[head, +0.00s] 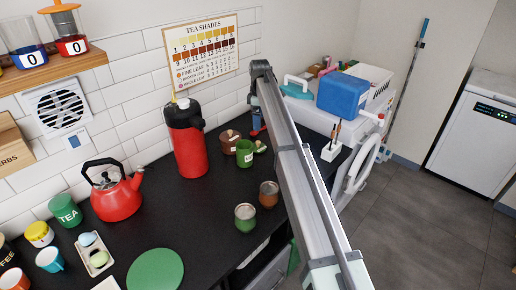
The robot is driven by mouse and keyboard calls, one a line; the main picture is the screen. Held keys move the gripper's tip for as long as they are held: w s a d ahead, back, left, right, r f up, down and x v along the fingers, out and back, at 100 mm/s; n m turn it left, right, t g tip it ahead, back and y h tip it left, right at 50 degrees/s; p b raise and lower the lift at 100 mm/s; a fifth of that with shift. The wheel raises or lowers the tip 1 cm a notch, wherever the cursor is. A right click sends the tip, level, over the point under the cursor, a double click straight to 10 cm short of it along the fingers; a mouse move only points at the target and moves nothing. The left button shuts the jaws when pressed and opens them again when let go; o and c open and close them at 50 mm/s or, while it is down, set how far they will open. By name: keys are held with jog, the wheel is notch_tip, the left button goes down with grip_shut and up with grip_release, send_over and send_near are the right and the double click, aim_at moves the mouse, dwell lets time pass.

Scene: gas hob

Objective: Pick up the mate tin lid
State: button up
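Two small tins stand on the dark counter left of my arm. One is green with a pale, metallic-looking top (246,217), and one is brown (268,194). I cannot read a mate label on either, so I cannot tell which tin is the mate tin or pick out its lid. A green tin marked TEA (65,210) stands at the far left. My arm reaches from the lower right up to a joint near the wall.
A red kettle (117,195), a red flask (187,142), a green mug (245,153) and a brown pot (230,140) stand along the back. A green disc (155,270) lies at the front. A blue box (342,94) sits on the right. The middle counter is clear.

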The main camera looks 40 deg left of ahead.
aim_at(259, 142)
notch_tip(259, 142, down, 8)
jog(key=shift+f, duration=0.1)
jog(key=shift+s+a+f, duration=0.1)
jog(key=shift+s+f, duration=0.05)
jog(key=shift+f, duration=2.45)
jog(key=shift+c, duration=0.3)
jog(key=c, duration=1)
jog(key=shift+r, duration=0.15)
notch_tip(259, 142, up, 9)
jog(key=shift+s+f, duration=0.1)
jog(key=s+d+r, duration=0.2)
jog(key=s+r, duration=0.3)
jog(key=s, duration=0.5)
